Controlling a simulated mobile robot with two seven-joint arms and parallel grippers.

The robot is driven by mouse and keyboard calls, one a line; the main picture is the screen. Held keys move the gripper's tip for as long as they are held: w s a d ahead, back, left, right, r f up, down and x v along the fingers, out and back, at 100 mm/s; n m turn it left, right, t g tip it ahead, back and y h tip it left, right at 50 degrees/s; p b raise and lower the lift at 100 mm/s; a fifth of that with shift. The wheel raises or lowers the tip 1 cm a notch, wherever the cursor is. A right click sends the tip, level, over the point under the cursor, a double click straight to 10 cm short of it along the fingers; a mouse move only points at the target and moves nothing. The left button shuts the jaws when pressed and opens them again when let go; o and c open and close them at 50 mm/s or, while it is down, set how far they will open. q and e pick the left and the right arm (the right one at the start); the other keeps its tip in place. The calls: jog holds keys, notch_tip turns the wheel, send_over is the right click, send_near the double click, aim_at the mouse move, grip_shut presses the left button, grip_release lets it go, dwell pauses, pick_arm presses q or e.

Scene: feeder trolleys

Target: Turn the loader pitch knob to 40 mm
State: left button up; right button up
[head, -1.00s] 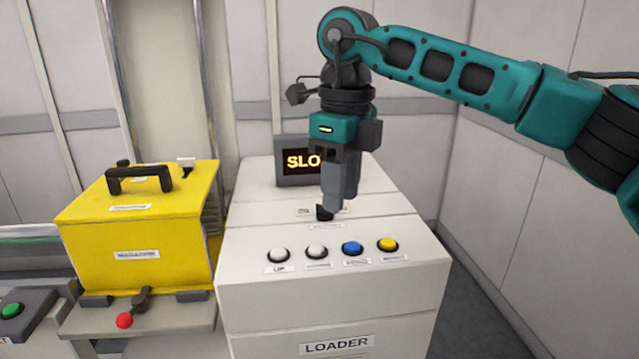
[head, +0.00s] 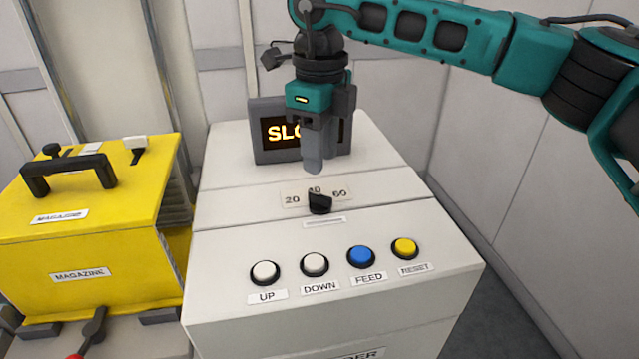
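The pitch knob (head: 320,204) is a small black knob on the white loader (head: 235,250), below a scale plate (head: 291,199) marked 20, 40 and 60. Its upper end overlaps the 40 in the middle, but I see no clear pointer mark. My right gripper (head: 313,168) hangs pointing down, above and behind the knob in the picture, and clear of it. Its grey fingers overlap in this view, so their gap does not show. It holds nothing that I can see. My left gripper is not in view.
A display (head: 267,152) with orange letters, partly hidden by my gripper, stands behind the knob. In front are the UP (head: 265,272), DOWN (head: 315,264), FEED (head: 361,256) and RESET (head: 404,247) buttons. A yellow magazine (head: 125,240) stands at left.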

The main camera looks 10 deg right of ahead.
aim_at(320, 195)
notch_tip(320, 195, down, 7)
jog(key=shift+w+f, duration=0.1)
jog(key=shift+f, duration=0.05)
jog(key=shift+c, duration=0.5)
grip_shut()
